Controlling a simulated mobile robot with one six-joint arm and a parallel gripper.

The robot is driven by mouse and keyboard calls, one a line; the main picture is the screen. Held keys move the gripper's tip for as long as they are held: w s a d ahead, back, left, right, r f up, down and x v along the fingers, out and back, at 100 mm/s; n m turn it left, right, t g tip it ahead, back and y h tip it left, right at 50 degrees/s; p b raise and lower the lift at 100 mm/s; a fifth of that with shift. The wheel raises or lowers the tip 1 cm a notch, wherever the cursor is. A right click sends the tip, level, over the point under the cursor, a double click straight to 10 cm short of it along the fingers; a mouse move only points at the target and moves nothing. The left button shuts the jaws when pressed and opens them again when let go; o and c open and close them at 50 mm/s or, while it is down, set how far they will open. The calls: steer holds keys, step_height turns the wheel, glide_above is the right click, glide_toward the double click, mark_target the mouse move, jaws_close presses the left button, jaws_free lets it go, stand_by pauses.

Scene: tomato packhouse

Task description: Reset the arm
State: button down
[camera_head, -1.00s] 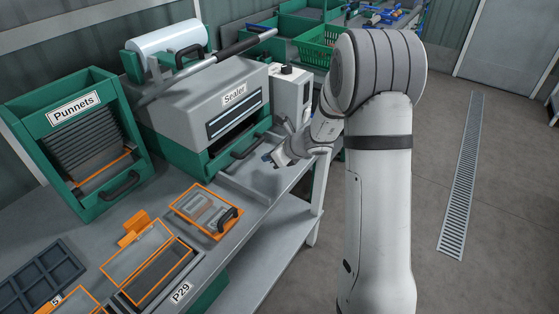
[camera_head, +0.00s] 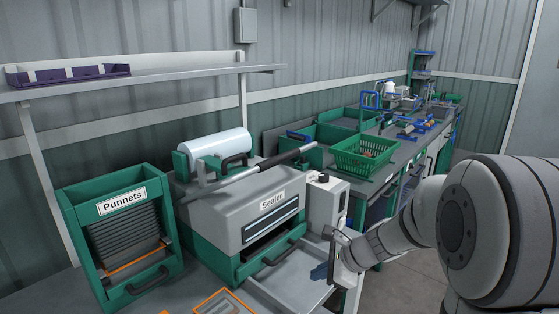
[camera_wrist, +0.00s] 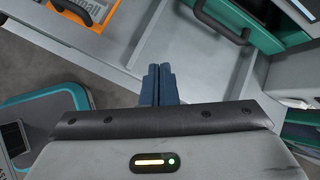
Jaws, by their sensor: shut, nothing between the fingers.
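My gripper (camera_head: 322,271) is at the front right of the sealer (camera_head: 252,212), above the bench edge near its open tray. In the wrist view my gripper (camera_wrist: 158,72) shows two dark blue fingers pressed together, with nothing between them. My arm comes in from the right side of the head view, with its large grey joint at the lower right.
A green Punnets dispenser (camera_head: 122,236) stands left of the sealer. A green basket (camera_head: 366,157) and more bins sit on benches behind. A shelf (camera_head: 150,79) with a purple tray (camera_head: 68,74) hangs above. In the wrist view, a teal-rimmed grey object (camera_wrist: 45,115) lies at left.

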steer(key=s+d+r+n+h, duration=0.1)
steer(key=s+n+h, duration=0.1)
steer(key=s+n, duration=0.4)
steer(key=s+d+r+n+g+h, duration=0.1)
steer(key=s+d+r+n+h, duration=0.1)
steer(key=s+n, duration=0.5)
steer(key=s+d+r+n+h, duration=0.1)
steer(key=s+n+h, duration=0.1)
steer(key=s+n, duration=0.4)
steer(key=shift+s+d+r+g+h, duration=0.25)
steer(key=shift+s+g+h, duration=0.15)
steer(key=shift+s, duration=0.25)
